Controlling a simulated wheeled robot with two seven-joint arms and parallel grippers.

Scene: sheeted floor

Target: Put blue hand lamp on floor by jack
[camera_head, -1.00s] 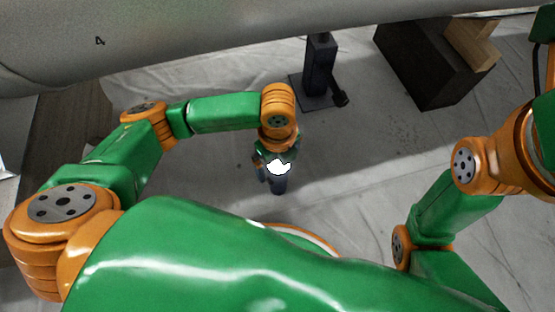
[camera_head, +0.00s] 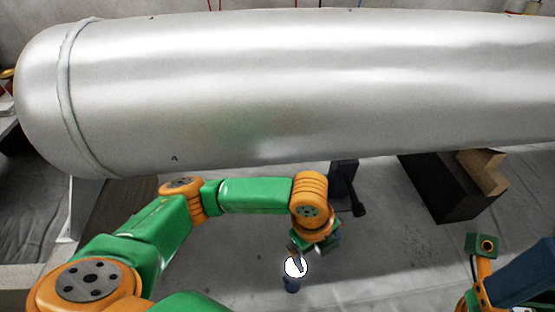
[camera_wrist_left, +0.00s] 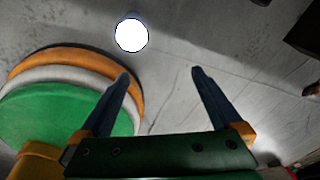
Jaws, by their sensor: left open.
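The blue hand lamp shows in the head view as a bright white glow (camera_head: 296,267) above a short dark blue body (camera_head: 291,285). In the left wrist view its round lit face (camera_wrist_left: 131,35) points up at the camera, so it appears upright on the floor. My left gripper (camera_head: 300,250) is just above the lamp in the head view. In the left wrist view its two dark blue fingers (camera_wrist_left: 160,73) are apart and empty, with the lamp ahead of them and to the left. The dark jack (camera_head: 343,182) stands behind my left wrist, partly hidden by the tank. My right gripper's fingers are not seen.
A large silver tank (camera_head: 280,90) spans the view above the jack. A black block (camera_head: 440,190) with a wooden wedge (camera_head: 483,170) stands right of the jack. Pale sheeted floor (camera_head: 390,250) is clear between the lamp and that block.

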